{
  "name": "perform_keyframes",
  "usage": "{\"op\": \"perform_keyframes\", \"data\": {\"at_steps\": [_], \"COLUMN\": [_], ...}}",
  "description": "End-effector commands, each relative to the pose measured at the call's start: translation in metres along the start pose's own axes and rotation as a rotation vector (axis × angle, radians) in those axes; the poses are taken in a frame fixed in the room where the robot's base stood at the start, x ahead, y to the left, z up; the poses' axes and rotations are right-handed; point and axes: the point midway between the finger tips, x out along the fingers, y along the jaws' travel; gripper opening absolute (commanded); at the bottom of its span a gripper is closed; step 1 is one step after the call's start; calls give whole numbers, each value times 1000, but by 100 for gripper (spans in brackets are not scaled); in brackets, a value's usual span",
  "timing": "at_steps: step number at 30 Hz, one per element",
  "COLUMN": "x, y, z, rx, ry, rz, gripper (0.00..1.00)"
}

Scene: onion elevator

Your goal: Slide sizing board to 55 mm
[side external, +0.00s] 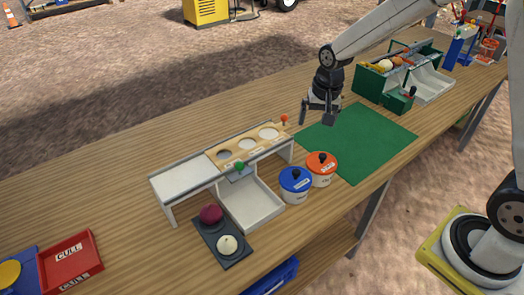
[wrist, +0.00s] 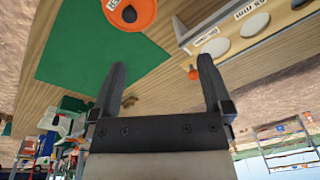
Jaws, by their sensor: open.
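The sizing board (side external: 233,146) is a light wooden plate with several round holes of differing size, lying on a raised grey-white channel (side external: 185,181). An orange knob (side external: 284,119) stands at its right end. In the wrist view, part of the board (wrist: 234,31) shows at the upper right with a "65 mm" label; the knob (wrist: 193,73) is below it. My gripper (side external: 317,118) is open and empty, above the table just right of the knob and apart from it. In the wrist view, the knob lies near the right fingertip of my gripper (wrist: 162,66).
A green knob (side external: 240,167) sits at the channel's front, above a white tray (side external: 262,218). Pots with blue (side external: 296,179) and orange (side external: 321,162) lids stand beside a bare green mat (side external: 358,140). Two onions rest on a dark plate (side external: 238,258). A green box (side external: 370,84) stands behind.

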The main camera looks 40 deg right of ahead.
Motion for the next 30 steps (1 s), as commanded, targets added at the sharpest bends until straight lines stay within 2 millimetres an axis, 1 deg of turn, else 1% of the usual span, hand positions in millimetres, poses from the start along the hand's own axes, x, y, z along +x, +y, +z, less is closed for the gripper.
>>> {"op": "perform_keyframes", "data": {"at_steps": [1, 6, 18, 24, 30], "x": [3, 12, 39, 53, 60], "y": [-5, -20, -44, -49, -52], "z": [-11, -44, -112, -137, -148], "rx": [49, 226, 645, 829, 930], "ry": [-6, -26, -59, -69, -72], "rz": [5, 24, 78, 107, 124], "gripper": [100, 100, 100, 100, 100]}}
